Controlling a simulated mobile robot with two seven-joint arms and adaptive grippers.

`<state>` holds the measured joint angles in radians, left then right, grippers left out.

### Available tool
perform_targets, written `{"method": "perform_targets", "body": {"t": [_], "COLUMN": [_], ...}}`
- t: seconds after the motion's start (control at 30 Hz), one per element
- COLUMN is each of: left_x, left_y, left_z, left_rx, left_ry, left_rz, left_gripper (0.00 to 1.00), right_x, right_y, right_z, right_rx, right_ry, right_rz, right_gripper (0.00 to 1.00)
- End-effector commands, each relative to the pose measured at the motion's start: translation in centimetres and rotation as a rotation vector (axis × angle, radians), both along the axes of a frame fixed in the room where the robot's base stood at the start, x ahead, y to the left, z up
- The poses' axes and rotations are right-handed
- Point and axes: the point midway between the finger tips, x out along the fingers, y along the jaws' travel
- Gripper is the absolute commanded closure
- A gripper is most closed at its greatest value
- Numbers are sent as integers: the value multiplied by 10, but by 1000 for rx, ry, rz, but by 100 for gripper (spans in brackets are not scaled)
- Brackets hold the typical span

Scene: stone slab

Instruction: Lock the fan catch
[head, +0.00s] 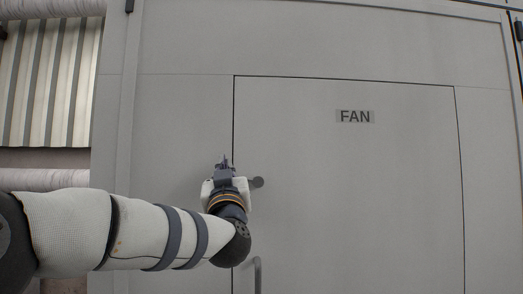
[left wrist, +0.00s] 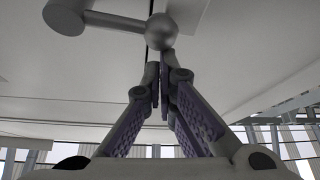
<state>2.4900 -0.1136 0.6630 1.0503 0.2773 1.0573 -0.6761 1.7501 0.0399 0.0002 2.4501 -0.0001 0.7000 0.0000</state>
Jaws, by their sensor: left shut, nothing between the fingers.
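The fan door (head: 350,200) is a flat grey panel with a FAN label (head: 355,116). It looks flush, with a thin dark seam around it. The catch (head: 257,183) shows as a small dark rounded end just right of my left gripper; the gripper hides the rest. In the left wrist view the catch (left wrist: 110,20) is a grey bar with a ball at one end and a short cylinder at the other. My left gripper (head: 225,160) is at the door's left seam, shut and empty. Its fingertips (left wrist: 161,72) are close below the ball; contact is unclear. My right gripper is out of view.
A grey bar handle (head: 257,275) stands on the door below the catch. A ribbed panel (head: 50,80) and a pale pipe (head: 45,179) are at the left, behind my left arm. The door face right of the catch is clear.

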Motion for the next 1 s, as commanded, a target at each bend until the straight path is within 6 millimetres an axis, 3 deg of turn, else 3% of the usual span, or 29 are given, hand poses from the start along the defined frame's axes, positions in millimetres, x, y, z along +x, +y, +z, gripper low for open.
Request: {"method": "perform_targets", "body": {"t": [0.3, 0.83, 1.0], "left_x": [0, 0, -8], "left_y": [-4, -5, 3], "left_z": [-6, -7, 14], "left_rx": [-93, -107, -107], "left_ry": [0, 0, -12], "left_rz": [0, 0, 0], "left_gripper": [100, 100, 100], "right_x": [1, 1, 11], "right_y": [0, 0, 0], "right_z": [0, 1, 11], "right_rx": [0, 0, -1], "right_ry": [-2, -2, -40], "right_rz": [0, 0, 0], "right_gripper": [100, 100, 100]}}
